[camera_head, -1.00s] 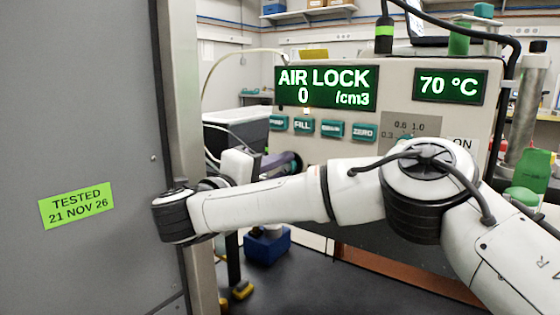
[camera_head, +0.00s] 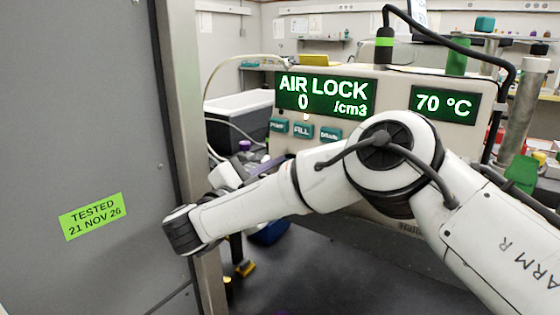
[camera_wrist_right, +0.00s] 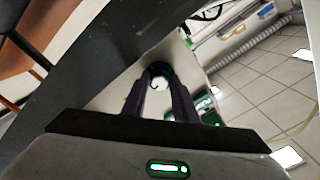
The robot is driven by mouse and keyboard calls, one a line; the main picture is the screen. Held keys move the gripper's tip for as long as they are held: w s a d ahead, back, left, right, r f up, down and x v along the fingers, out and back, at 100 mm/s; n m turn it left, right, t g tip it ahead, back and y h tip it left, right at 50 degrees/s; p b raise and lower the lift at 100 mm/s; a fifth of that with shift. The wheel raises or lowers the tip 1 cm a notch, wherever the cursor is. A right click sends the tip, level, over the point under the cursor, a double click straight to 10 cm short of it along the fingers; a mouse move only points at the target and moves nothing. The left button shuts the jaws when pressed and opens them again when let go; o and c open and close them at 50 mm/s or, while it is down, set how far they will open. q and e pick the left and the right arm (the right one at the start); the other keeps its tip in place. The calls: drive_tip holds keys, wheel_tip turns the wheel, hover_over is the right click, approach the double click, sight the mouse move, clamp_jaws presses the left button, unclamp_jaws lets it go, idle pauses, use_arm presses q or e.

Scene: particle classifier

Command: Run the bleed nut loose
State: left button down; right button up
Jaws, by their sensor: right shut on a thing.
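The particle classifier (camera_head: 400,78) stands with its front panel behind my right arm. My right gripper (camera_head: 280,160) is at the panel's left side, below the buttons, its purple-grey fingers partly hidden by my forearm. In the right wrist view my right gripper (camera_wrist_right: 160,80) is shut on a small dark round piece with a pale centre (camera_wrist_right: 159,71), probably the bleed nut. The fingers lie on both sides of it. Its thread and how loose it sits cannot be seen. My left gripper is not in view.
A grey cabinet wall with a green test label (camera_head: 93,215) fills the left. The displays (camera_head: 325,95) read AIR LOCK 0 /cm3 and 70 °C. A pale hose (camera_head: 225,68) curves beside the panel. A purple cap (camera_head: 244,145) shows behind the gripper.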

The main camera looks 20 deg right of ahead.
drive_tip(key=n+p, duration=0.1)
drive_tip(key=n, duration=0.1)
drive_tip(key=n+p, duration=0.1)
drive_tip(key=shift+r+n, duration=0.35)
drive_tip(key=shift+n, duration=0.05)
drive_tip(key=n+p, duration=0.2)
drive_tip(key=n, duration=0.1)
drive_tip(key=shift+d+n+p, duration=0.1)
drive_tip(key=shift+n+p, duration=0.55)
drive_tip(key=shift+n, duration=0.45)
drive_tip(key=shift+f+n, duration=0.1)
drive_tip(key=shift+n, duration=0.7)
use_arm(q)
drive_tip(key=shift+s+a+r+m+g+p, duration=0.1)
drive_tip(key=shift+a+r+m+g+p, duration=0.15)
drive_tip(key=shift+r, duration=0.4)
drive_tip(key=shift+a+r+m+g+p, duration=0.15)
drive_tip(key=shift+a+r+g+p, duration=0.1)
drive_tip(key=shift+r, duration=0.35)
use_arm(e)
drive_tip(key=shift+d+n, duration=0.1)
drive_tip(key=shift+n, duration=0.9)
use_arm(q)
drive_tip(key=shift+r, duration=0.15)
use_arm(e)
drive_tip(key=o, duration=1.1)
drive_tip(key=shift+w+d+f, duration=0.1)
drive_tip(key=shift+f, duration=0.05)
drive_tip(key=shift+c, duration=0.2)
